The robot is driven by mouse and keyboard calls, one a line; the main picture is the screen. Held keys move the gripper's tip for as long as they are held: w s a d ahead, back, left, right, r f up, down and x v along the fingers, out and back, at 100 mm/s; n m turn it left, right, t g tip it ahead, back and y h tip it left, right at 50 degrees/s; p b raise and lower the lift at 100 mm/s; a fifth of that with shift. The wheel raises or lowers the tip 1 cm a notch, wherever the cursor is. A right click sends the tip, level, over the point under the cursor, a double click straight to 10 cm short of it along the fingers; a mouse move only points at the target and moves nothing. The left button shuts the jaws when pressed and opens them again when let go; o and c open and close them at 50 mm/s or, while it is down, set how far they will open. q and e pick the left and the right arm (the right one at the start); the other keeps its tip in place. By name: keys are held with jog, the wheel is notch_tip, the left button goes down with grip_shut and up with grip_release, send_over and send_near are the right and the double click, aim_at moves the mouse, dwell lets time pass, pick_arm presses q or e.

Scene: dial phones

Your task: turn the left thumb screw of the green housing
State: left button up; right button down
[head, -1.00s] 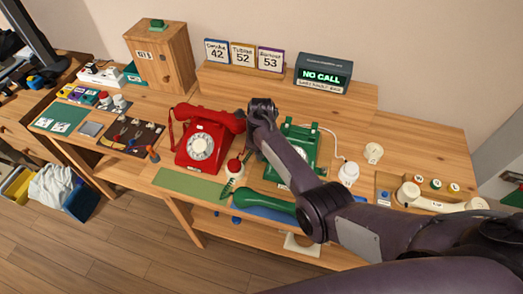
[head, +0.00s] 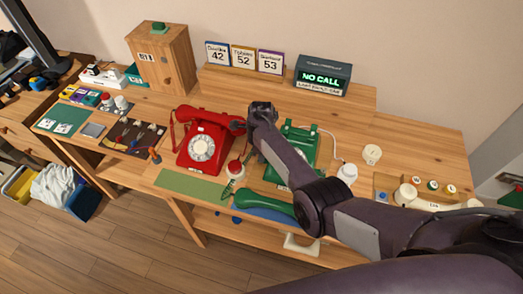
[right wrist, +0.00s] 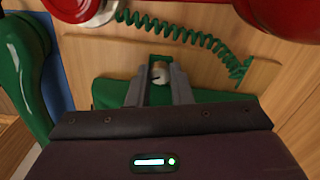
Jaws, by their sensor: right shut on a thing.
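The green housing (head: 301,152) of a dial phone stands on the table right of centre in the head view, partly covered by my right arm. In the right wrist view a green strip of the housing (right wrist: 205,97) shows behind the fingers. My right gripper (right wrist: 160,82) is shut on a small pale metal thumb screw (right wrist: 159,70), with one finger on each side of it. In the head view my arm hides the thumb screw. My left gripper is not in view.
The green handset (head: 264,205) lies in front of the housing. A coiled green cord (right wrist: 180,35) runs beyond the fingers. A red phone (head: 203,148) stands close on the left. A cream handset (head: 432,201) lies at the right. A lit sign (head: 322,75) stands behind.

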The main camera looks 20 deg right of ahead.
jog(key=n+p, duration=0.1)
jog(key=n, duration=0.2)
jog(key=shift+r+n, duration=0.1)
jog(key=shift+n, duration=0.2)
jog(key=n, duration=0.3)
jog(key=shift+n+p, duration=0.3)
jog(key=shift+p, duration=0.05)
jog(key=n, duration=0.3)
jog(key=shift+n+p, duration=0.3)
jog(key=shift+n, duration=0.1)
jog(key=n, duration=0.4)
jog(key=shift+d+p, duration=0.1)
jog(key=shift+p, duration=0.2)
jog(key=n, duration=0.7)
jog(key=shift+n, duration=0.4)
jog(key=n, duration=0.3)
jog(key=shift+n, duration=1.8)
